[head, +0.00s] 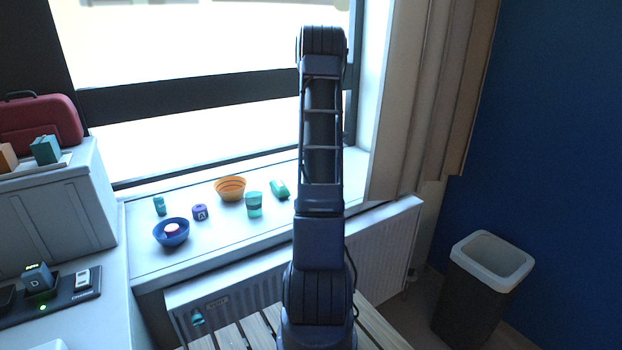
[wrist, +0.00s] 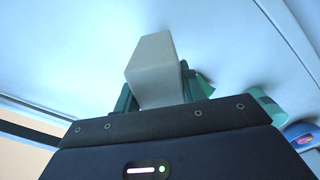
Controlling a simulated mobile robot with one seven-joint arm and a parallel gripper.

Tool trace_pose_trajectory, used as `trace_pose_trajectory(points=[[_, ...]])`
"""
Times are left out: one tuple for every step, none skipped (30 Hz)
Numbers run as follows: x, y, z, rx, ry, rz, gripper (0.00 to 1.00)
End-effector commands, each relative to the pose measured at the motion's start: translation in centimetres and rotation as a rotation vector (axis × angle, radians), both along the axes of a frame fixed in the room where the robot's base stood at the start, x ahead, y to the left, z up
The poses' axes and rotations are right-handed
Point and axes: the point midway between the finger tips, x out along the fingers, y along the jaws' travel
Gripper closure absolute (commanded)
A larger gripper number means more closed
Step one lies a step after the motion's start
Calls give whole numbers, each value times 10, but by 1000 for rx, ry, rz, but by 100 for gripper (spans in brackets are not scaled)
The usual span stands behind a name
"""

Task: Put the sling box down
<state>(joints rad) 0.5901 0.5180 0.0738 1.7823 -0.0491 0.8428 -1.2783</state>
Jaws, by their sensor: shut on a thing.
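In the wrist view my gripper (wrist: 156,88) is shut on a plain pale grey box, the sling box (wrist: 150,60). Its green-edged fingers stand on either side of the box. A pale blue-white surface fills the view beyond the box; I cannot tell whether the box touches it. In the head view my raised arm stands in front of the window, and neither the gripper nor the box can be seen there.
The windowsill (head: 147,257) holds a blue bowl (head: 171,233), orange bowl (head: 231,189), teal cup (head: 253,204), purple block (head: 199,212) and small green items. A grey crate (head: 50,210) stands left. A bin (head: 480,290) stands on the right floor.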

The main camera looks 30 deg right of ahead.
Motion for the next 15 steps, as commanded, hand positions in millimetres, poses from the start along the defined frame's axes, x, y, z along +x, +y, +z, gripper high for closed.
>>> trace_pose_trajectory(points=[[0,0,-2,0,0,0,83],[0,0,-3,0,0,0,83],[0,0,-5,0,0,0,83],[0,0,-7,1,1,0,83],[0,0,-9,1,1,0,83],[0,0,-13,1,2,0,83],[0,0,-17,1,2,0,83],[0,0,-20,1,2,0,83],[0,0,-26,1,2,0,83],[0,0,-30,1,2,0,83],[0,0,-35,1,2,0,83],[0,0,-40,1,2,0,83],[0,0,-43,1,1,1,83],[0,0,-45,1,1,0,83],[0,0,-47,1,1,0,83]])
